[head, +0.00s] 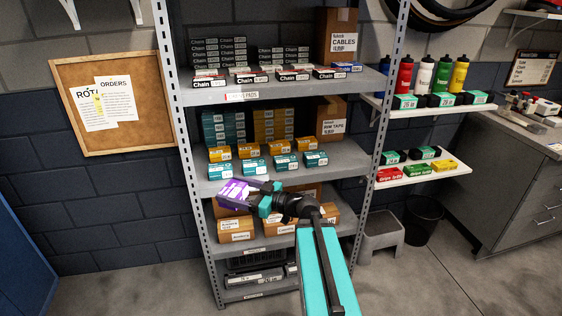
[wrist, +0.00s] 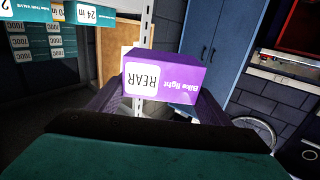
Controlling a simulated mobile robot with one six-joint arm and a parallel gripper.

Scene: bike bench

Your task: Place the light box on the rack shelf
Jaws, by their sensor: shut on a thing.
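The light box is a small purple box (head: 235,193) with a white patch, held in my gripper (head: 251,197) in front of the rack. In the wrist view the purple box (wrist: 162,82) shows a white "REAR" label and "Bike light" print, upside down, between the jaws. My gripper is shut on it. The rack shelf (head: 240,184) with orange and teal boxes is just above and behind the held box in the head view. The box appears apart from the shelf, though the exact gap in depth is hard to tell.
The shelf holds orange boxes (head: 251,149) and teal boxes (head: 285,162) along its front. Cardboard boxes (head: 236,228) stand on the shelf below. The rack's left upright (head: 184,150) is close by. Side shelves with bottles (head: 424,76) and a workbench (head: 515,170) are to the right.

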